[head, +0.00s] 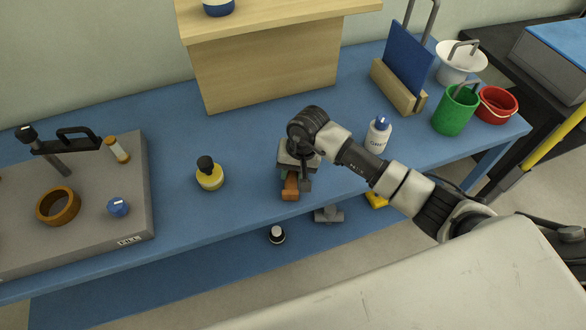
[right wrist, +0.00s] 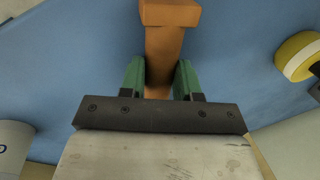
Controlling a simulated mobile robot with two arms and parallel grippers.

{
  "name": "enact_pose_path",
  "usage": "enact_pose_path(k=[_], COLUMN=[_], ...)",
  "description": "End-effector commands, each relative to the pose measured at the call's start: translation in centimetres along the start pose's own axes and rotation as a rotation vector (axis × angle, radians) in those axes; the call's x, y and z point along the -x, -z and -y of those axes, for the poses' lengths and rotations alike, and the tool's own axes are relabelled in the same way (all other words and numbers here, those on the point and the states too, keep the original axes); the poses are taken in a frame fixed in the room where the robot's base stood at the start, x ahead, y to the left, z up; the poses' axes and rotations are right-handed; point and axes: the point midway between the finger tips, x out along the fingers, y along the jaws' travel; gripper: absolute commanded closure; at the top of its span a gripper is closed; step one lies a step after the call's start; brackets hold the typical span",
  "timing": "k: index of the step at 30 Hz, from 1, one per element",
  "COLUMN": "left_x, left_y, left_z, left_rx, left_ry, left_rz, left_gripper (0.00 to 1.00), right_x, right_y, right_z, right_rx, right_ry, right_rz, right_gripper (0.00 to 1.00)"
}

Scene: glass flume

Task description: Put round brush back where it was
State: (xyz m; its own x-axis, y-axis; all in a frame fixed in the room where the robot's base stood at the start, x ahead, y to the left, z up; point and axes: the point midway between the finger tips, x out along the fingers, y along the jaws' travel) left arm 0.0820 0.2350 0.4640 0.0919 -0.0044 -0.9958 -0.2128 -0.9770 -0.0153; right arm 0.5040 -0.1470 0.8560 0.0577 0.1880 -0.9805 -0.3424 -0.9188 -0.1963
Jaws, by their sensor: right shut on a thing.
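My right gripper (head: 294,175) is shut on an orange-brown block-like piece (head: 290,190), above the front part of the blue table. In the right wrist view, the green finger pads (right wrist: 159,78) clasp the narrow part of this piece (right wrist: 163,50), and its wider end points away from the gripper. I cannot tell whether the piece touches the table. A round yellow thing with a black knob (head: 209,177) stands on the table to the left, apart from the gripper; it looks like a round brush. Its yellow side shows at the right wrist view's right edge (right wrist: 296,55). My left gripper is out of view.
A grey panel (head: 130,200) with a ring, knobs and black handle is at left. A wooden box (head: 265,75) stands behind. A white bottle (head: 378,137), green bucket (head: 455,112) and red bowl (head: 497,106) are at right.

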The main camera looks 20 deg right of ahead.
Motion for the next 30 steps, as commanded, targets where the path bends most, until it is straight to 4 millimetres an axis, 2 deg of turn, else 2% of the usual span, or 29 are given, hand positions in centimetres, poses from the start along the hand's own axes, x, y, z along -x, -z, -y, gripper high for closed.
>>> enact_pose_path(k=[6,7,12,23,26,30], left_x=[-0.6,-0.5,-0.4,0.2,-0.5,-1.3], left_y=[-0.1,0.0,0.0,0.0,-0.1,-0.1], left_z=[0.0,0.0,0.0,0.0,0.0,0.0], left_rx=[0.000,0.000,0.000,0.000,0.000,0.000], left_ry=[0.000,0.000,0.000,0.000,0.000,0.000], left_rz=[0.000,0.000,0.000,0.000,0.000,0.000], left_gripper=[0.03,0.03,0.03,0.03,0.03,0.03], right_x=[-0.4,-0.3,-0.2,0.4,1.7,4.7], right_y=[0.1,0.1,0.0,0.0,0.2,0.2], right_z=[-0.1,-0.1,-0.1,0.1,0.0,-0.1], right_rx=[0.000,-0.001,-0.001,0.000,0.001,0.002], right_ry=[0.000,0.000,0.000,0.000,0.001,0.000], right_rz=[-0.002,-0.002,-0.001,0.001,-0.005,-0.008], right_gripper=[1.00,0.65,0.42,0.42,0.42,0.42])
